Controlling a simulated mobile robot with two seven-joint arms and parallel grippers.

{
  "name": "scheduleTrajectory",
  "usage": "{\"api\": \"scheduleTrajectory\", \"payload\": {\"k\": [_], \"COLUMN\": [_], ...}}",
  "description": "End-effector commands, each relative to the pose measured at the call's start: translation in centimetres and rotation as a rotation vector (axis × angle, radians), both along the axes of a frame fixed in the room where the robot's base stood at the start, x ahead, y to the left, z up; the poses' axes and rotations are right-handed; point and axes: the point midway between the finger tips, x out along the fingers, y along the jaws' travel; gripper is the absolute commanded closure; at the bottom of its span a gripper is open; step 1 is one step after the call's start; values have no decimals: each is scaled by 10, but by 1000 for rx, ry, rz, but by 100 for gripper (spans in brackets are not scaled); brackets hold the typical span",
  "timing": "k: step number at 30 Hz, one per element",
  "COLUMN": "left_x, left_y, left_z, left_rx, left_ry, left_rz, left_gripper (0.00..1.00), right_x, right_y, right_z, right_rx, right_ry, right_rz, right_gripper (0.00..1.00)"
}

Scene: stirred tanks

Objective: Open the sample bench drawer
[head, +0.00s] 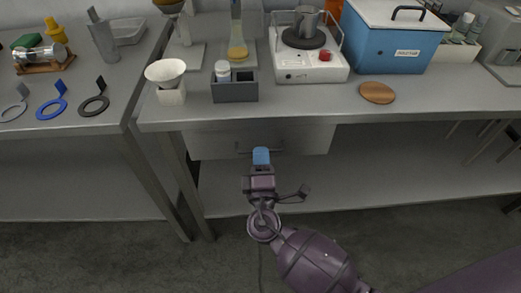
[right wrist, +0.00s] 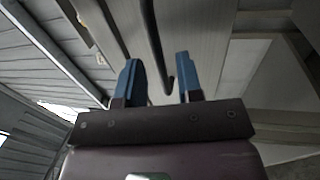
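The sample bench drawer (head: 310,139) is a grey front under the bench top and looks closed. Its thin dark bar handle (head: 245,151) is partly hidden behind my right gripper (head: 262,156). In the right wrist view the handle (right wrist: 153,45) runs down into the gap between the two blue fingertips, with its bent end near the right finger. My right gripper (right wrist: 158,78) is open there, with space on both sides of the bar. My left gripper is not in view.
The bench top (head: 430,98) holds a grey caddy (head: 234,92), a funnel on a stand (head: 166,75), a hotplate (head: 310,68), a blue box (head: 390,45) and a round wooden disc (head: 377,92). A lower shelf (head: 400,180) and a bench leg (head: 188,185) are below. Another table stands left.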

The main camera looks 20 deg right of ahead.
Motion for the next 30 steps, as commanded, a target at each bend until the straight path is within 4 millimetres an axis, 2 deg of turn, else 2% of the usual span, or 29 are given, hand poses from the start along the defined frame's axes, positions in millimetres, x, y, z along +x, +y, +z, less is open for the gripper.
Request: {"api": "scheduleTrajectory", "payload": {"k": [6,17,21,24,30], "left_x": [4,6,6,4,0], "left_y": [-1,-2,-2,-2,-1], "left_z": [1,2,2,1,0], "left_rx": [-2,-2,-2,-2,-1], "left_ry": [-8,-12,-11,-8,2], "left_rz": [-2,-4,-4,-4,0], "left_gripper": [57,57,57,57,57], "right_x": [19,22,22,21,21], "right_y": [-4,-5,-5,-5,-5], "right_z": [4,4,4,4,4], "right_rx": [-1,-1,-1,-1,-1], "right_ry": [-1,1,1,1,1], "right_rz": [0,0,0,0,0], "right_gripper": [66,66,88,100,100]}}
